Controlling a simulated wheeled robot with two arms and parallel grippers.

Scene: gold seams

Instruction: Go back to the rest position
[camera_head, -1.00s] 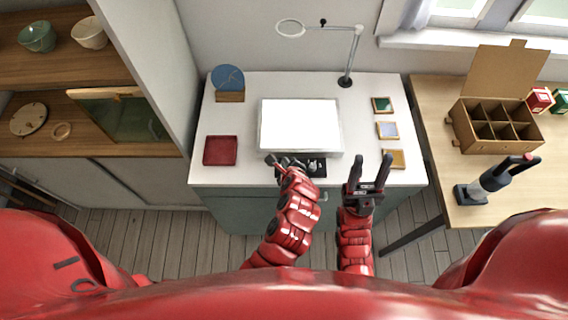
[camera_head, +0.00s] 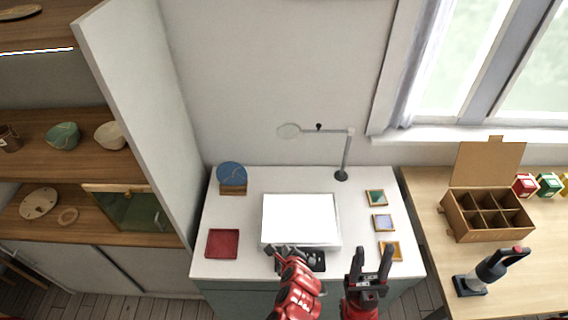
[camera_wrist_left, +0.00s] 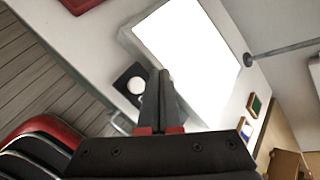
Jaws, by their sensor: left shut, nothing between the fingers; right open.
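My left gripper (camera_head: 284,252) is at the front edge of the white worktable (camera_head: 215,268), just in front of the glowing white panel (camera_head: 299,218). Its fingers are shut and empty; in the left wrist view the closed fingers (camera_wrist_left: 160,98) point toward the panel and a small black holder (camera_wrist_left: 130,84) with a round white item. My right gripper (camera_head: 371,262) is open and empty, its two dark fingers upright near the table's front right edge. The left gripper partly hides the black holder in the head view.
A red tray (camera_head: 222,244) lies left of the panel; a blue disc (camera_head: 232,174) stands behind it. A lamp (camera_head: 343,160) stands at the back. Small framed tiles (camera_head: 383,223) line the right. A divided cardboard box (camera_head: 487,217) and a dark handheld tool (camera_head: 490,270) are on the wooden table.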

